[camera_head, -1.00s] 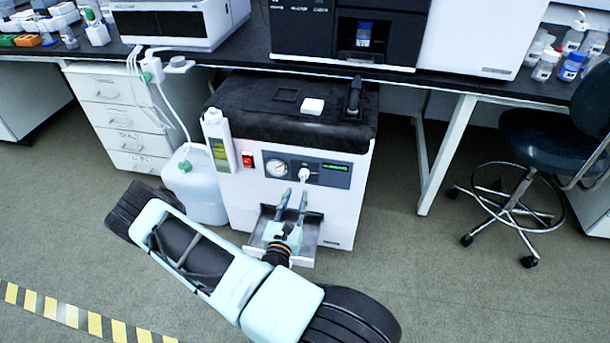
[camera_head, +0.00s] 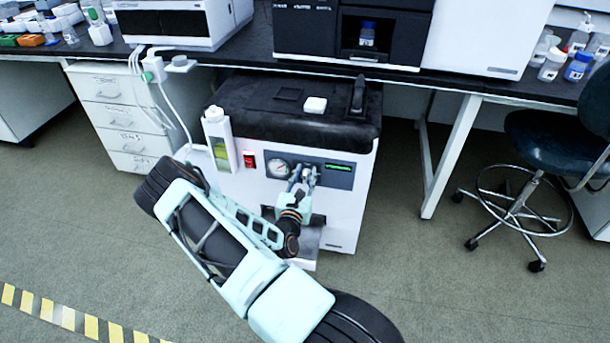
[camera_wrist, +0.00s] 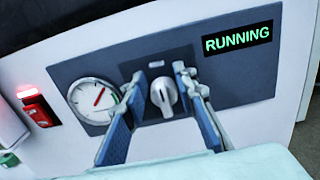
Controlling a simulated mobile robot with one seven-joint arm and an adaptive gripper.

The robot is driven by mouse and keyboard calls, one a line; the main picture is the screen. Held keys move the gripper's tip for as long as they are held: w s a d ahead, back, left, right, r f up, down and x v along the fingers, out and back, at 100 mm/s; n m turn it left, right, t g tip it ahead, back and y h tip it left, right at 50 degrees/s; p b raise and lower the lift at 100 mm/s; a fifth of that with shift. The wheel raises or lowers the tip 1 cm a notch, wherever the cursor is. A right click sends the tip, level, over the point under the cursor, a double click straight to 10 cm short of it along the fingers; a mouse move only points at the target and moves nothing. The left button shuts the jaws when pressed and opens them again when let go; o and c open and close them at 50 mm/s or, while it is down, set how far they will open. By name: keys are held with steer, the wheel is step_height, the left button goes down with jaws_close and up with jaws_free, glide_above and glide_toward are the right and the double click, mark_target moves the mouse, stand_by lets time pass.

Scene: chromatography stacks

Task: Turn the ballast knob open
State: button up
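The ballast knob (camera_wrist: 163,95) is a small light-grey knob on the dark control panel (camera_wrist: 242,82) of the white pump unit (camera_head: 345,205). My gripper (camera_wrist: 158,80) is open in the wrist view, with one blue finger on each side of the knob. The fingertips lie close around the knob with a visible gap; whether they touch it I cannot tell. In the head view my gripper (camera_head: 304,172) is at the panel and hides the knob. A round gauge (camera_wrist: 95,98) is left of the knob, and a green "RUNNING" display (camera_wrist: 237,39) is to its right.
A lit red switch (camera_wrist: 38,105) is left of the gauge. A bottle with yellow-green liquid (camera_head: 220,145) stands at the unit's left front. The bench (camera_head: 470,85) overhangs above, and a stool (camera_head: 520,200) stands at right. The floor in front is clear.

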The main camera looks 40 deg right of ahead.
steer(key=shift+c, duration=0.2)
jaws_close()
steer(key=shift+p, duration=0.35)
steer(key=m+p, duration=0.2)
steer(key=m, duration=0.1)
steer(key=shift+s+d+r+p, duration=0.1)
steer(key=shift+s+d+p, duration=0.05)
steer(key=shift+s+p, duration=0.15)
steer(key=shift+s+d+f+m+p, duration=0.15)
steer(key=shift+f+m+p, duration=0.25)
steer(key=shift+m+p, duration=1.45)
steer(key=shift+s+d+f+m+p, duration=0.15)
steer(key=shift+f+m+p, duration=0.4)
steer(key=shift+m, duration=2.55)
steer(key=shift+s+d+f+m+p, duration=0.1)
steer(key=shift+s+f+m+p, duration=0.1)
steer(key=shift+m+p, duration=1.75)
steer(key=shift+w+m+b, duration=0.1)
steer(key=shift+m+b, duration=0.45)
steer(key=shift+m, duration=0.05)
